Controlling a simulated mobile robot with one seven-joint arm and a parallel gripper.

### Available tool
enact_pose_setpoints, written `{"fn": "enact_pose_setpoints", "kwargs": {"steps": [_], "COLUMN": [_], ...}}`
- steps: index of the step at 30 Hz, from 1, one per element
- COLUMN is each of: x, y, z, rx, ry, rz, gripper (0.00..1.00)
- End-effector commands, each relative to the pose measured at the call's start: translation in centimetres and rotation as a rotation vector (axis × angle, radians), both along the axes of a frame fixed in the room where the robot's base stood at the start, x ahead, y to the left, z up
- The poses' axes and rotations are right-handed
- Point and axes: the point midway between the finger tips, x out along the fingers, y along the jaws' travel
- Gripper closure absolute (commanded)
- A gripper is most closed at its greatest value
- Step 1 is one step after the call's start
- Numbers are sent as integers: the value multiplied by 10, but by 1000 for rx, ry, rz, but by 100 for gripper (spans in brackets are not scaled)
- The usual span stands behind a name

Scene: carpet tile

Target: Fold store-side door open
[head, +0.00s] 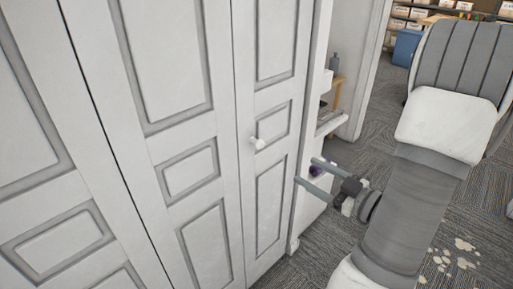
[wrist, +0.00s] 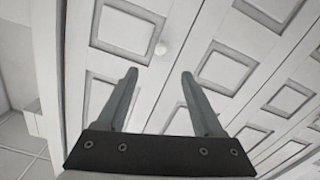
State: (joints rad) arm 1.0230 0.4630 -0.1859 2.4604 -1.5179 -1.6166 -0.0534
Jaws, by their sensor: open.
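A white panelled folding door (head: 190,130) fills the left and middle of the head view, its leaves standing almost flat in a row. A small white round knob (head: 257,143) sits on the rightmost leaf (head: 270,215). My gripper (head: 305,171) is open and empty, right of the knob by the leaf's free edge, its fingers pointing left. In the wrist view my gripper (wrist: 158,72) shows two spread fingers with the door panels (wrist: 230,65) behind them. The knob (wrist: 161,48) shows just beyond the fingertips, between them; I see no contact.
Right of the door is an opening with white shelves (head: 325,120) holding small items. A blue bin (head: 407,47) and shelves with boxes (head: 450,8) stand at the back. Grey carpet (head: 375,130) is open beyond my arm; pale patches (head: 455,255) mark it at lower right.

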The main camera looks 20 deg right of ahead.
Motion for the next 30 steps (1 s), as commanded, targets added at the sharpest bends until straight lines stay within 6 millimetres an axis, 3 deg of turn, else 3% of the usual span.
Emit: {"fn": "enact_pose_setpoints", "kwargs": {"steps": [4,8,24,30], "x": [-2,13,121,148], "y": [3,9,49,58], "z": [-1,-1,-2,-1], "rx": [31,30,27,27], "ry": [-19,-19,-19,-19], "rz": [10,14,14,10], "gripper": [31,31,31,31]}}
